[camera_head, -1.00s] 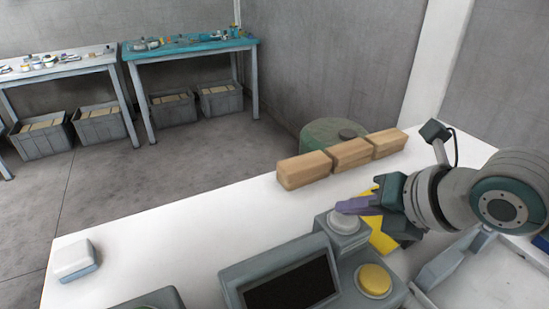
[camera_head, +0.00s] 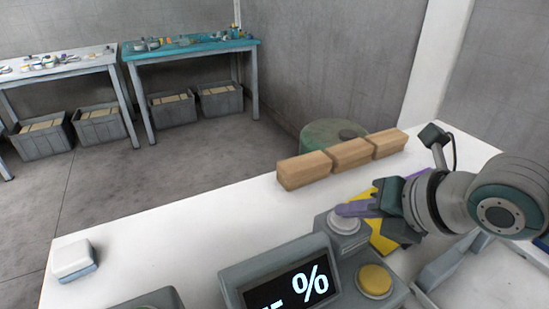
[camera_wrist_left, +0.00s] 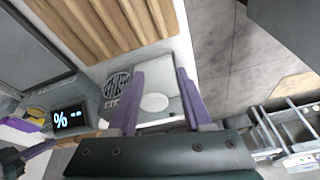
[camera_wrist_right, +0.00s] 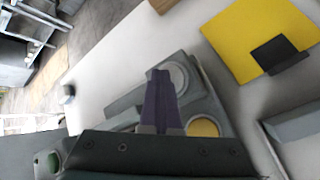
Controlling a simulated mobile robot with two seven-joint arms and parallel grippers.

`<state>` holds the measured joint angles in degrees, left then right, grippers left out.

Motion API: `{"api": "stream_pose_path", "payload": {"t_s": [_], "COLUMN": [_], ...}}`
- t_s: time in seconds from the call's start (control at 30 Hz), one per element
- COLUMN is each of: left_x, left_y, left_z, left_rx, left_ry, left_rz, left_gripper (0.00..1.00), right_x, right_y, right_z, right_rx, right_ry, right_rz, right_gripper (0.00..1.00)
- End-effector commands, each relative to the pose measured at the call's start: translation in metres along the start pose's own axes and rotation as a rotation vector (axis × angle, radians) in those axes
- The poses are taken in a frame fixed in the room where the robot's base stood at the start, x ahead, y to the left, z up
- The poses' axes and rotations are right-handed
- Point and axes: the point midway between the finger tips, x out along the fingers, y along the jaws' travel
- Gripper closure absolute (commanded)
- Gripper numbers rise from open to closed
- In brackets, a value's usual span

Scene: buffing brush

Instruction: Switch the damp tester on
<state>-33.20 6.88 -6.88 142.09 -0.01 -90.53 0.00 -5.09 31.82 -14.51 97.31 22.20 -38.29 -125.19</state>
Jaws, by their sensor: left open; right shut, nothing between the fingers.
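The damp tester (camera_head: 240,276) is a grey unit on the white table, with a tilted screen (camera_head: 290,288) lit with "- %". To its right is a housing with a pale grey round button (camera_head: 344,222) and a yellow round button (camera_head: 375,281). My right gripper (camera_head: 342,209) is shut and empty, its purple fingertips at the pale button; whether they touch it I cannot tell. The right wrist view shows the closed fingers (camera_wrist_right: 157,74) beside the pale button (camera_wrist_right: 179,77). My left gripper (camera_wrist_left: 158,72) is open and empty; the lit screen (camera_wrist_left: 70,118) shows left of it.
Several wooden blocks (camera_head: 352,154) stand in a row along the table's far edge. A yellow sheet (camera_head: 384,240) lies under my right gripper. A small white block (camera_head: 73,257) sits at the table's left. The table (camera_head: 180,235) is bare between them.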

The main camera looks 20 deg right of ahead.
Motion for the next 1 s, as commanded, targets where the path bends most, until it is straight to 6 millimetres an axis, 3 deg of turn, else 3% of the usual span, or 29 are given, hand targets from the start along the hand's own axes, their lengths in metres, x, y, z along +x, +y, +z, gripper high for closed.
{"api": "stream_pose_path", "payload": {"t_s": [0.13, 0.53, 1.0], "left_x": [-0.009, -0.013, -0.062], "left_y": [0.0, 0.0, -0.002], "left_z": [-0.003, -0.004, -0.019], "left_rx": [0.0, 0.0, 0.0], "left_ry": [0.0, 0.0, -0.001], "left_rz": [0.0, 0.0, 0.0], "left_gripper": [0.5, 0.5, 0.5], "right_x": [-0.006, -0.008, -0.043], "right_y": [0.003, 0.005, 0.031], "right_z": [0.003, 0.005, 0.031], "right_rx": [-0.002, -0.001, -0.002], "right_ry": [0.002, 0.001, 0.001], "right_rz": [-0.003, -0.001, -0.001], "right_gripper": [1.0, 1.0, 1.0]}}
